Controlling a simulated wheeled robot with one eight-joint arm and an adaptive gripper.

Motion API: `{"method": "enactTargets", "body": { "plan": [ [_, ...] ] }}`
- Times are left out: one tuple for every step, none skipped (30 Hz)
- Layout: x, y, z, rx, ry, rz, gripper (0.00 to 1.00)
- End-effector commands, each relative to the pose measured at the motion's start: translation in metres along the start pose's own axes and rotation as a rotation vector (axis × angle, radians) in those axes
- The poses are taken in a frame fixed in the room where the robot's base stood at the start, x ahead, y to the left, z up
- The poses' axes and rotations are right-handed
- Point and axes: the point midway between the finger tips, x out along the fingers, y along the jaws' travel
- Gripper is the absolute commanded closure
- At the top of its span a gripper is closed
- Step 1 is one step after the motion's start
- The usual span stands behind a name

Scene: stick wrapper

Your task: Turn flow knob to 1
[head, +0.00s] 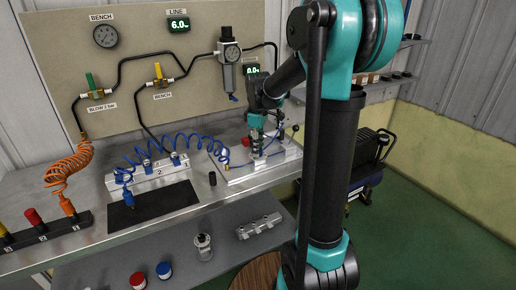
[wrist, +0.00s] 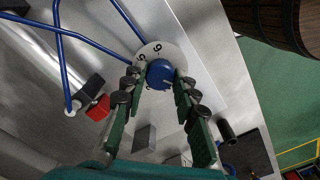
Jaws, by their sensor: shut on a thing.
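The flow knob (wrist: 160,74) is a round blue knob on a white numbered dial plate (wrist: 175,51), seen in the wrist view. A few digits show on the plate beyond the knob; the rest of the scale is hidden, and I cannot read the knob's setting for certain. My gripper (wrist: 158,80) has its two green fingers with dark pads on either side of the knob, closed on it. In the head view my gripper (head: 263,140) points down over the metal fixture plate (head: 284,163) on the bench, and the knob is hidden there.
A red-capped black part (wrist: 97,107) and blue tubes (wrist: 62,60) lie left of my fingers in the wrist view. The head view shows a blue coiled hose (head: 205,139), a white numbered block (head: 150,176) and a dark mat (head: 152,205) on the bench.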

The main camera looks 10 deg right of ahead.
Motion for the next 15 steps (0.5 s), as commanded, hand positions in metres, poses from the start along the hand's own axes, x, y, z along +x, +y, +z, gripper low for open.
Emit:
{"method": "enactTargets", "body": {
  "plan": [
    [-0.0003,0.0005,-0.0002,0.0,0.0,0.001,1.0],
    [-0.0003,0.0005,-0.0002,0.0,0.0,0.001,1.0],
    [-0.0003,0.0005,-0.0002,0.0,0.0,0.001,1.0],
    [-0.0003,0.0005,-0.0002,0.0,0.0,0.001,0.68],
    [-0.0003,0.0005,-0.0002,0.0,0.0,0.001,0.64],
    [-0.0003,0.0005,-0.0002,0.0,0.0,0.001,0.59],
    [-0.0003,0.0004,-0.0001,0.0,0.0,0.001,0.56],
    [-0.0002,0.0004,-0.0001,0.0,0.0,0.001,0.52],
    [-0.0002,0.0003,-0.0001,0.001,0.0,0.001,0.51],
    [-0.0002,0.0003,-0.0001,0.001,0.0,0.001,0.51],
    [-0.0002,0.0003,0.0,0.001,0.0,0.0,0.51],
    [-0.0001,0.0002,0.0,0.001,0.0,0.0,0.51],
    [-0.0001,0.0002,0.0,0.001,0.0,0.0,0.51],
    [-0.0001,0.0002,0.0,0.001,0.0,0.0,0.51],
    [-0.0001,0.0002,0.0,0.001,0.0,0.0,0.51]
  ]
}}
